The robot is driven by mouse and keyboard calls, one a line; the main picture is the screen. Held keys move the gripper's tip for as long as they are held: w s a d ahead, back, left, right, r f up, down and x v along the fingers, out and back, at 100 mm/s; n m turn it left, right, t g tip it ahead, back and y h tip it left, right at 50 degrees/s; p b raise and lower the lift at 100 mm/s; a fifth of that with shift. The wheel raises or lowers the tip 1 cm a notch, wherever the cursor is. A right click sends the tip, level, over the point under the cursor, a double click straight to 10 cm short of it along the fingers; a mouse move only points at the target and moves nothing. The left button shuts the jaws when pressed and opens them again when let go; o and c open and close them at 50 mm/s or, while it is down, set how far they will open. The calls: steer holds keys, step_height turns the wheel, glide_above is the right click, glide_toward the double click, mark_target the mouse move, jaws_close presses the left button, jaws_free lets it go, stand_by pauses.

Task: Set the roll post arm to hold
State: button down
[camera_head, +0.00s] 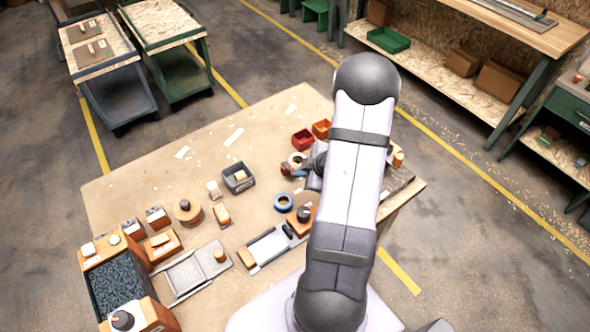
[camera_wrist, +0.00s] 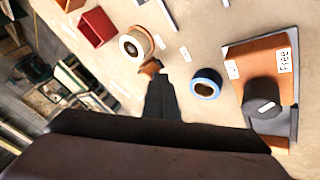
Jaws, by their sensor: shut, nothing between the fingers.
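An orange block with a dark round knob, which looks like the roll post, stands right of my gripper in the wrist view (camera_wrist: 262,92). A white label reading "Free" is at its right end, and a smaller label at its left end is too small to read. The knob (camera_wrist: 262,98) has a small pale mark; which label its arm points to I cannot tell. The block also shows in the head view (camera_head: 299,224), beside my forearm. My gripper (camera_wrist: 152,68) is shut and empty, apart from the block, close to a white-centred roll (camera_wrist: 134,46).
A blue ring (camera_wrist: 206,84) lies between my gripper and the block. Red bins (camera_head: 303,139) stand beyond my gripper. A grey bin (camera_head: 238,178), a sliding tray (camera_head: 195,273) and several orange-topped pieces occupy the left table. The table's far left is mostly clear.

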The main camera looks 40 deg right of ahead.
steer(key=p, duration=0.1)
steer(key=d+p, duration=0.1)
steer(key=p, duration=0.1)
steer(key=shift+d+r+n, duration=0.2)
steer(key=shift+d+n, duration=0.1)
steer(key=d+n+y, duration=0.1)
steer(key=n, duration=0.1)
steer(key=w+d+n+g+y+p, duration=0.1)
steer(key=n+y, duration=0.1)
steer(key=n, duration=0.1)
steer(key=d+n+g+y+p, duration=0.1)
steer(key=n, duration=0.1)
steer(key=shift+w+d+f+n+y, duration=0.25)
steer(key=shift+d+f+n+y, duration=0.05)
steer(key=shift+n, duration=0.1)
steer(key=b, duration=0.1)
steer(key=w+d+b, duration=0.1)
steer(key=b, duration=0.1)
steer(key=shift+w+d+f, duration=0.2)
steer(key=shift+w+d, duration=0.05)
steer(key=shift+d, duration=0.05)
steer(key=shift+w+d+b, duration=0.4)
steer(key=shift+w+b, duration=0.1)
steer(key=shift+b, duration=0.35)
steer(key=shift+r+p, duration=0.3)
steer(key=shift+r, duration=0.05)
steer(key=shift+a, duration=0.15)
